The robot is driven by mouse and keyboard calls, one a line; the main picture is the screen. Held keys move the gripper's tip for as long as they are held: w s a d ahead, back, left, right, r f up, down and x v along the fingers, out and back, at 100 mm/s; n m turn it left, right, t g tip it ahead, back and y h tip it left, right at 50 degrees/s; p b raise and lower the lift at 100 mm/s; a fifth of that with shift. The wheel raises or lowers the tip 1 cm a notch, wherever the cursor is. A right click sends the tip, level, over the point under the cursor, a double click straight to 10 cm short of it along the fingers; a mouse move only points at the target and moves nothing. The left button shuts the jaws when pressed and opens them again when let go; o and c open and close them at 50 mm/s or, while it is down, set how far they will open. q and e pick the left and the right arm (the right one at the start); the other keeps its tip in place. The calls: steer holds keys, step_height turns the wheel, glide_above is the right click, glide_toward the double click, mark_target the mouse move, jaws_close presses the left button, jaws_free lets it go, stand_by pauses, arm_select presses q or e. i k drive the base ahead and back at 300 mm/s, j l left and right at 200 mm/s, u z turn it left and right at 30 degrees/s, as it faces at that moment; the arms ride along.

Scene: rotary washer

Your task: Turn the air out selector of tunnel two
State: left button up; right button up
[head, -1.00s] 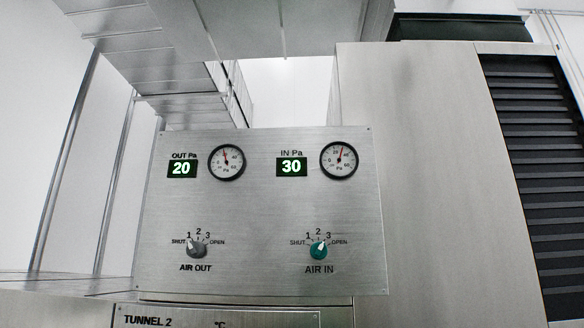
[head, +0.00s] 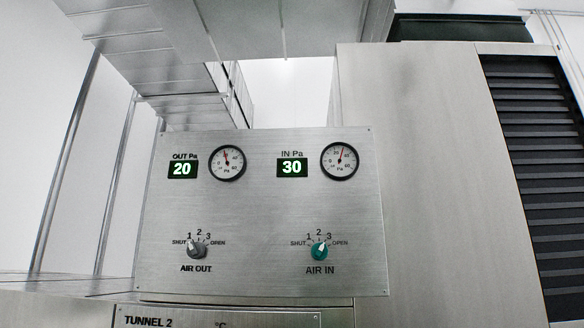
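The air out selector (head: 197,249) is a grey knob at the lower left of a brushed metal panel (head: 258,215). Its white pointer aims up and left, near the mark 1. Marks SHUT, 1, 2, 3 and OPEN run around it, with AIR OUT printed below. A plate (head: 240,318) reading TUNNEL 2 shows below the panel, cut by the picture's bottom edge. Neither of my grippers is in view.
A teal air in selector (head: 319,250) sits to the right on the same panel. Above are green displays reading OUT 20 (head: 182,169) and IN 30 (head: 292,168), with round gauges (head: 228,163) (head: 340,161). A black louvred grille (head: 545,170) is at right.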

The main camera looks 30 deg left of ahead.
mark_target(195, 251)
steer(key=u, duration=1.3)
